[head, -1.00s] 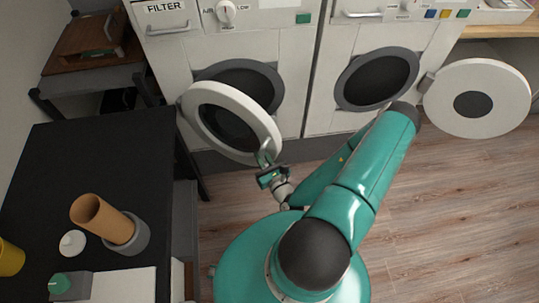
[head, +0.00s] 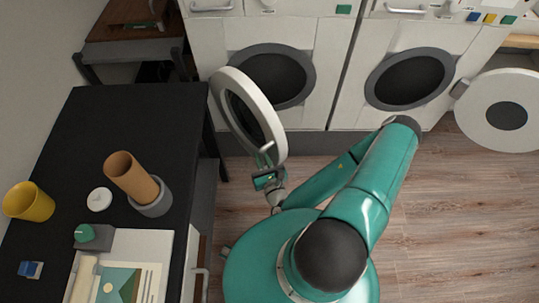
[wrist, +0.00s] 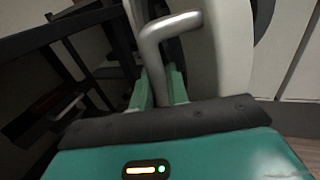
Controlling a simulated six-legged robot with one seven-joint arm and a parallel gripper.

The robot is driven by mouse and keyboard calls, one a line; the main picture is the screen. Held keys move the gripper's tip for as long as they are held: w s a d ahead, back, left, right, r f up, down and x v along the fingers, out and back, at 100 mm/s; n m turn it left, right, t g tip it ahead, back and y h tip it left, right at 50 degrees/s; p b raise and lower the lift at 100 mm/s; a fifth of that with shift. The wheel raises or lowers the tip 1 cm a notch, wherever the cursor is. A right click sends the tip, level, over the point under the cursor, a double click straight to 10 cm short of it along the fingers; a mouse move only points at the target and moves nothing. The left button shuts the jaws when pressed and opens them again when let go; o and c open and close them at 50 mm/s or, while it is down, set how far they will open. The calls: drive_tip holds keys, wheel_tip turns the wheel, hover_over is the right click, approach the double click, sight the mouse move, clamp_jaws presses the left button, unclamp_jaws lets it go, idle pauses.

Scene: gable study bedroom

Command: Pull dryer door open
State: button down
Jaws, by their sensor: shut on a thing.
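The left dryer's door (head: 262,122) is a white ring with dark glass, swung well out from the round opening (head: 272,76) on its left-side hinge. Its metal handle (head: 266,147) is at the near edge of the ring. My gripper (head: 267,172) is at this handle. In the wrist view the bent grey handle (wrist: 168,40) runs down between the green fingers of my gripper (wrist: 158,92), which are shut on it. The white door rim (wrist: 233,50) stands just to the right. The fingertips are partly hidden by the handle.
A second dryer's door (head: 500,112) hangs open at the right. A black table (head: 130,125) is at the left, close to the swung door, with a brown cup (head: 131,175), a yellow cup (head: 30,202) and papers. Wooden floor (head: 445,215) is clear at right.

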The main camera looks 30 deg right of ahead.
drive_tip(key=shift+a, duration=0.6)
drive_tip(key=c, duration=1.4)
unclamp_jaws()
drive_tip(key=shift+c, duration=0.2)
